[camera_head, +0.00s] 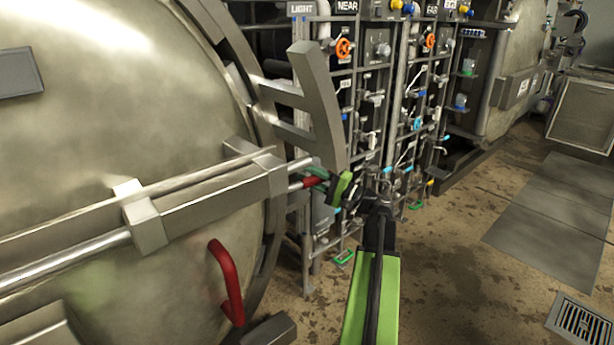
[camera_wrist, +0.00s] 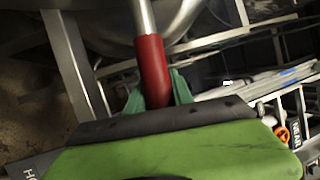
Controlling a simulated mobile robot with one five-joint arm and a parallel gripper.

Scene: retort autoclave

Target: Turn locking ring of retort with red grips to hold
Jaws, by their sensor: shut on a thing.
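The retort door (camera_head: 110,130) is a large round metal disc filling the left of the head view. A dark ring (camera_head: 272,230) runs around its edge; I cannot tell exactly where the locking ring begins. A metal bar ends in a red grip (camera_head: 313,182) at the door's right side. It also shows upright in the wrist view as a red sleeve (camera_wrist: 152,70) on a metal rod. My gripper (camera_head: 320,176) is shut on this red grip, with a green finger on each side (camera_wrist: 156,92). A second, bent red grip (camera_head: 228,285) sits free lower on the door.
A grey curved bracket (camera_head: 318,105) stands just above my gripper. Behind are pipe racks with orange valve wheels (camera_head: 344,48) and a NEAR sign (camera_head: 347,6). In the wrist view a plate (camera_wrist: 30,172) shows the letters "HO". Open stained floor (camera_head: 450,250) lies to the right.

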